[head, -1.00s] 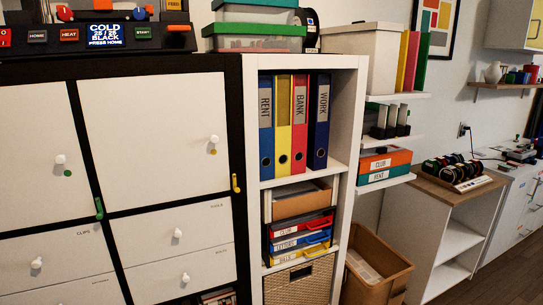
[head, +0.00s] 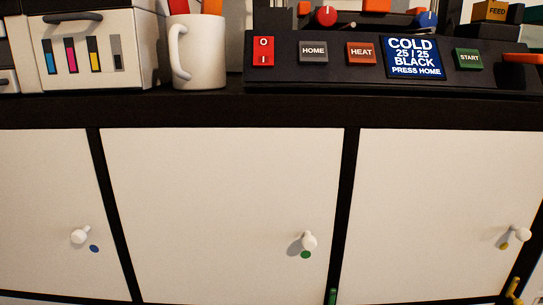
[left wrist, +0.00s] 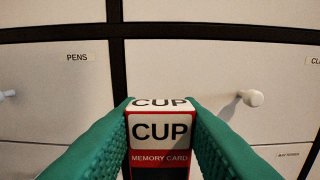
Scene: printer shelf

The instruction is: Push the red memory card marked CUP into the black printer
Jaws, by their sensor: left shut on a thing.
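The red memory card (left wrist: 159,158) marked CUP shows in the left wrist view, upright with its label towards the camera. My left gripper (left wrist: 160,125) has green fingers and is shut on the card, one finger on each side. Cabinet fronts lie behind it, and its lower end is cut off by the frame. The black printer (head: 350,75) stands on the cabinet top at the upper right of the head view. Its screen reads COLD, 25 / 25, BLACK, PRESS HOME. No card slot can be made out. Neither gripper shows in the head view.
A white mug (head: 197,52) stands left of the printer, beside a white box (head: 98,60) with colour bars. The dark cabinet top (head: 230,108) has a narrow front edge. Below are white doors (head: 220,210) with protruding knobs, including one with a green dot (head: 308,240).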

